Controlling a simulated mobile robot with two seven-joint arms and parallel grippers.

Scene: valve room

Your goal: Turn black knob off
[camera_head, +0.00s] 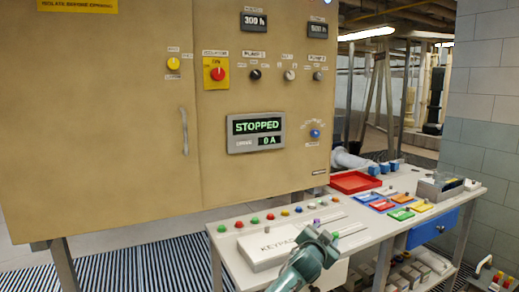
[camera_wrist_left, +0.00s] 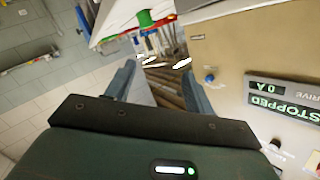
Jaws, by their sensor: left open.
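A small black knob (camera_head: 255,74) sits on the tan cabinet (camera_head: 120,120) under a white label. A second dark knob (camera_head: 317,75) is further right on the same row. Which way either points is too small to tell. My left gripper (camera_head: 322,234) is low in front of the cabinet, over the desk, well below and apart from the knobs. In the left wrist view its two fingers (camera_wrist_left: 160,78) are spread with nothing between them. My right gripper is not in view.
The display (camera_head: 256,132) reads STOPPED. A red knob (camera_head: 217,73), a yellow knob (camera_head: 173,63), a white knob (camera_head: 289,75) and a blue knob (camera_head: 315,133) are nearby. The desk (camera_head: 352,218) below holds a keypad box (camera_head: 268,247), coloured buttons and a red tray (camera_head: 355,182).

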